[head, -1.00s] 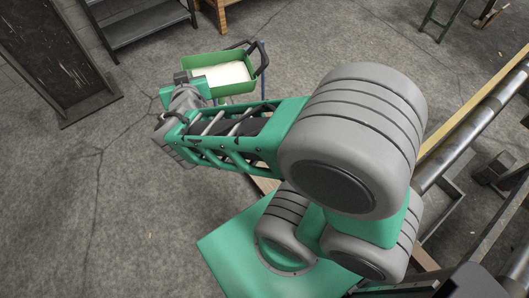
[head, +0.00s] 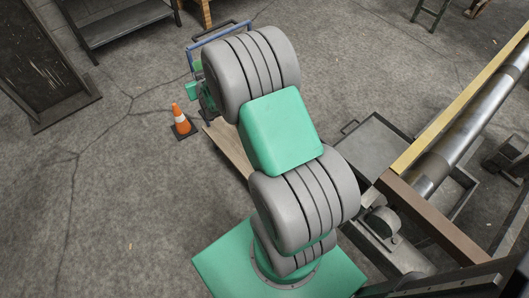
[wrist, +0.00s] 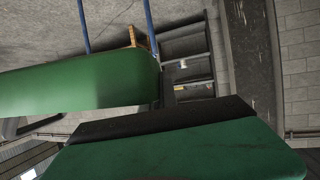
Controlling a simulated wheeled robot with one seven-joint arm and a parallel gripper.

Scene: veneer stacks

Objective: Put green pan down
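The green pan (wrist: 80,85) fills the left of the wrist view, close to the camera, with a long smooth wall and a rounded end. My gripper (wrist: 165,121) shows below it as a dark pad on a dark green body. The pan's lower edge lies right beside the pad, but I cannot see whether the fingers grip it. In the head view my own arm hides most of the gripper and pan. Only small green parts show left of the arm, and I cannot tell which they belong to.
A blue-framed trolley (head: 222,35) with a wooden deck (head: 229,148) stands behind my arm. An orange cone (head: 181,120) stands to its left. A grey shelf (head: 120,25) and a dark panel (head: 40,60) are at upper left. Pipes and beams (head: 460,120) run along the right. The left floor is clear.

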